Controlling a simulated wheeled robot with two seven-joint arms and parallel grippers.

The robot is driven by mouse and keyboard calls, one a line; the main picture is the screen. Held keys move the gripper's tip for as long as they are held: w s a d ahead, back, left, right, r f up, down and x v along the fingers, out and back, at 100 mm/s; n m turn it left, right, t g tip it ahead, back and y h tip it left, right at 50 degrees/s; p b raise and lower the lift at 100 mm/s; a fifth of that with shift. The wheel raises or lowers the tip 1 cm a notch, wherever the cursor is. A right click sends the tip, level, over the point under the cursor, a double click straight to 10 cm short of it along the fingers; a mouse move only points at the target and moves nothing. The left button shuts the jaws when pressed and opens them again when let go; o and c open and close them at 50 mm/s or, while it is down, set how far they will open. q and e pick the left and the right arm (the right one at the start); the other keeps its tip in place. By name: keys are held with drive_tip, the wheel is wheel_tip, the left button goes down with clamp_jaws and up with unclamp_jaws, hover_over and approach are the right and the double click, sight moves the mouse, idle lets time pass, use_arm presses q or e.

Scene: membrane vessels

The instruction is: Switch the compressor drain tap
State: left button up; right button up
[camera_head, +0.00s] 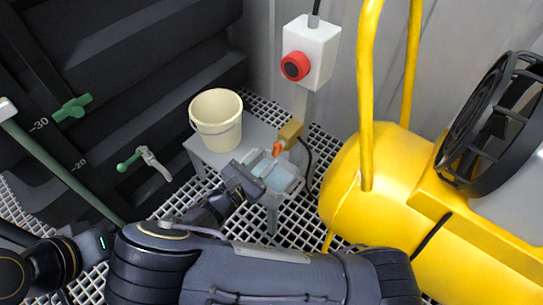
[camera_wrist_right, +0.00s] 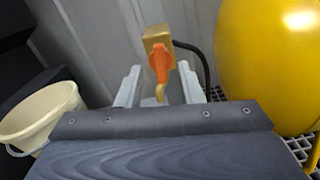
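The drain tap has an orange lever (camera_head: 277,148) on a brass body (camera_head: 291,133), above the small grey stand and left of the yellow compressor tank. In the right wrist view the orange lever (camera_wrist_right: 160,62) hangs down in front of the brass block (camera_wrist_right: 157,38), with a short brass spout below. My right gripper (camera_head: 281,168) is open, its light grey fingers spread just short of the tap. In the right wrist view the lever shows between the fingertips; contact cannot be made out. My left gripper is not in view.
A cream bucket (camera_head: 217,117) stands on the grey stand (camera_head: 254,130), left of the tap. The yellow compressor tank (camera_head: 352,184) is close on the right. A black hose (camera_head: 309,158) runs down beside the tap.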

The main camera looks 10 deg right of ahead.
sight(274, 151)
drive_tip(key=shift+b+x, duration=0.35)
drive_tip(key=shift+x, duration=1.2)
drive_tip(key=c, duration=0.6)
